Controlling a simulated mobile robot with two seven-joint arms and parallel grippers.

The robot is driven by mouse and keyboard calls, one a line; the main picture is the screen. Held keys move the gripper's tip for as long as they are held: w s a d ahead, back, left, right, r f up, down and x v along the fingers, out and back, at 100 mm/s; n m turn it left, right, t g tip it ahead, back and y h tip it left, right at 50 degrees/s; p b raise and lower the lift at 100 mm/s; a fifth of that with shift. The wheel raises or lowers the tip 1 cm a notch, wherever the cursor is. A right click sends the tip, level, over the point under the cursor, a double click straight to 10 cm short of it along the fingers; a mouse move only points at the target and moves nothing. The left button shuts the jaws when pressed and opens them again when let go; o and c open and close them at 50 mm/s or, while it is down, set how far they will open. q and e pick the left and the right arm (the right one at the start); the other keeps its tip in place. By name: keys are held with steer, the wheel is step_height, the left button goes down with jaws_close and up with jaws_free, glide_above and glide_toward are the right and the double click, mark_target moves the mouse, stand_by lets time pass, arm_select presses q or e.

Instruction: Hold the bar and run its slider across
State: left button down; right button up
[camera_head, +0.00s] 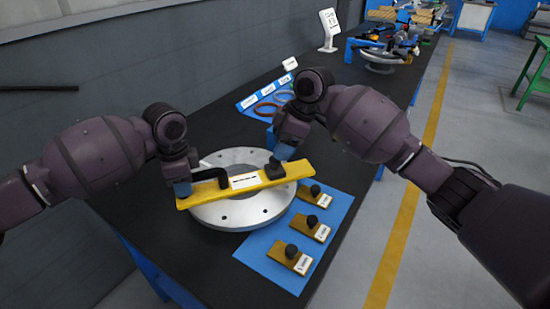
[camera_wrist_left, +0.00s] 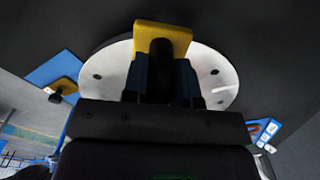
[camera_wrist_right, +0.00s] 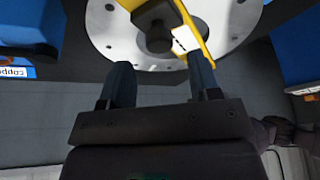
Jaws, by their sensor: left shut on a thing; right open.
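The long yellow bar (camera_head: 211,190) lies across a grey round flange (camera_head: 237,213), with a white label near its middle. A black slider block (camera_head: 275,169) sits near the bar's right end. My left gripper (camera_head: 182,188) is shut on the black handle at the bar's left end. In the left wrist view the black handle (camera_wrist_left: 160,70) stands between the fingers, with the yellow bar (camera_wrist_left: 176,32) beyond. My right gripper (camera_head: 283,152) is open and empty, close to the slider. In the right wrist view the slider (camera_wrist_right: 150,12) is beyond the open fingers (camera_wrist_right: 163,80), apart from them.
A blue mat (camera_head: 268,259) in front holds several yellow plates with black knobs. Behind, another blue mat (camera_head: 249,100) holds rings and labels. A grey wall (camera_head: 120,60) runs along the left. The dark bench top (camera_head: 177,252) is bare at the near left.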

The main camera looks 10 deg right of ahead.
mark_target(275, 166)
steer(key=shift+x, duration=2.55)
steer(key=shift+c, duration=0.3)
jaws_close()
